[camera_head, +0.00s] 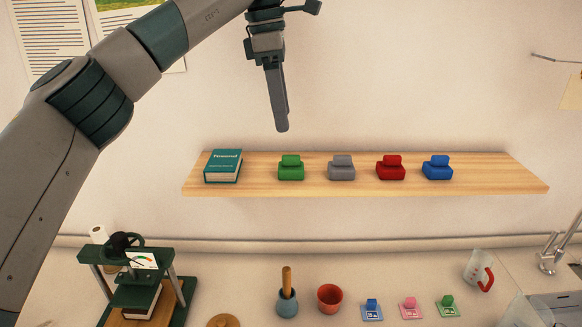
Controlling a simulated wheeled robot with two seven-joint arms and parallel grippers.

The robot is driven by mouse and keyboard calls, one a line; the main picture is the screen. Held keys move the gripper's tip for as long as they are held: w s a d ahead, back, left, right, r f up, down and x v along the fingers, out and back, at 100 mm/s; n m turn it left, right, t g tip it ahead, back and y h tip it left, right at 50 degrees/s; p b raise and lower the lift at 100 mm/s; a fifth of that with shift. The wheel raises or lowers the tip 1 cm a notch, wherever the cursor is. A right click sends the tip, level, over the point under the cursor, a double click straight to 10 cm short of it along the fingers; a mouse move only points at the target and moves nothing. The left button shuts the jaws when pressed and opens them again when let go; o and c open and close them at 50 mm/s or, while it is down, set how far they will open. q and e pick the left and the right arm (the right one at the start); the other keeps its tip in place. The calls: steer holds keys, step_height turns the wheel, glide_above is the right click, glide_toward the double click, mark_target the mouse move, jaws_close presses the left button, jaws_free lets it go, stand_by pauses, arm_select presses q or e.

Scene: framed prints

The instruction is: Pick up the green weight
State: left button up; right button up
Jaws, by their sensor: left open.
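The green weight (291,168) stands on the wooden wall shelf (390,187), between a teal book and a grey weight. It is a small block with a raised knob on top. My left gripper (282,128) hangs down above the shelf, a little left of the green weight and higher in the picture, apart from it. Its fingers line up edge-on, so the gap between them is hidden. It is open and nothing shows in it. My right gripper does not show.
On the shelf are the teal book (223,166), grey weight (341,167), red weight (390,167) and blue weight (437,167). Below stand a green press (125,256), a mortar with pestle (287,302), a terracotta pot (330,297) and a measuring jug (478,271). The shelf's right end is clear.

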arm_select(q)
steer(key=p, duration=0.2)
glide_above(291, 156)
steer(key=a, duration=0.1)
step_height(291, 156, down, 5)
steer(key=shift+f, duration=0.65)
steer(key=shift+d+f+p, duration=0.15)
steer(key=shift+f+p, duration=0.35)
steer(key=shift+f, duration=0.05)
steer(key=shift+d+f+p, duration=0.15)
steer(key=shift+f+p, duration=0.35)
steer(key=shift+f, duration=0.05)
step_height(291, 156, down, 2)
steer(key=shift+d+p, duration=0.15)
steer(key=shift+p, duration=0.35)
steer(key=shift+f, duration=0.5)
